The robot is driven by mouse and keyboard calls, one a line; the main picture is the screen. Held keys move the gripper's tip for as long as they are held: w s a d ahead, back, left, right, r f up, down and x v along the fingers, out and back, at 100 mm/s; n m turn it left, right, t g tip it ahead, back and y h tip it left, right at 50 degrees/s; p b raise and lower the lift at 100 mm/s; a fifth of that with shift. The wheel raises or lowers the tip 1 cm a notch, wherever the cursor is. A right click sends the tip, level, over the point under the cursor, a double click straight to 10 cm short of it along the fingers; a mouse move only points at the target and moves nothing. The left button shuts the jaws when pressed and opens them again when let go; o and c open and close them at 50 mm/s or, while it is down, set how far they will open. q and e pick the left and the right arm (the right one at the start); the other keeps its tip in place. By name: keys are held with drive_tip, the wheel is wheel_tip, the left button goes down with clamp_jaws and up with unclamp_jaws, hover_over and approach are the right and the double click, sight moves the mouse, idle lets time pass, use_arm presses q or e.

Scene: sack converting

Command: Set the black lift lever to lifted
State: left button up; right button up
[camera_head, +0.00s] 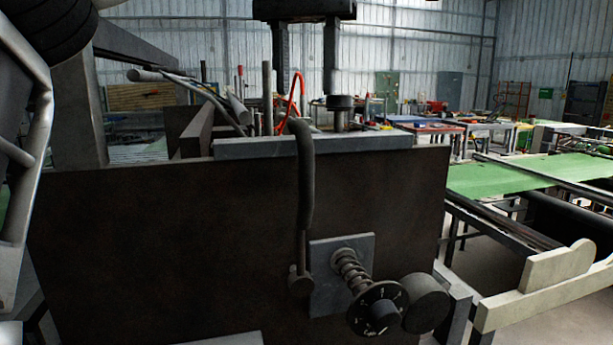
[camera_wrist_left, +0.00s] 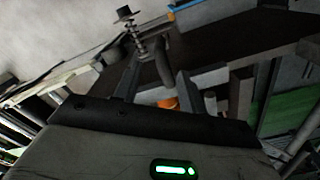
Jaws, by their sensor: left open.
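The black lift lever (camera_head: 306,180) stands upright on the front of a dark brown machine panel (camera_head: 170,240) in the head view. Its pivot is low on the panel, and its thick curved grip reaches just above the panel's top edge. In the left wrist view a dark bar that looks like the lever (camera_wrist_left: 163,62) shows beyond the fingers, near the spring. My left gripper (camera_wrist_left: 158,76) is open, its two fingers apart and the lever not clamped. In the head view its fingertips cannot be made out. My right gripper is not in view.
A spring-loaded dial (camera_head: 376,308) and a round dark knob (camera_head: 426,303) stick out right of the lever's pivot. A grey bar (camera_head: 260,146) runs along the panel's top. A conveyor with a green belt (camera_head: 530,172) lies to the right. The space in front of the panel looks free.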

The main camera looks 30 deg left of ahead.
sight(307, 177)
use_arm(q)
wheel_tip(307, 177, down, 13)
drive_tip(key=shift+f+b, duration=0.1)
drive_tip(key=shift+b, duration=0.75)
clamp_jaws()
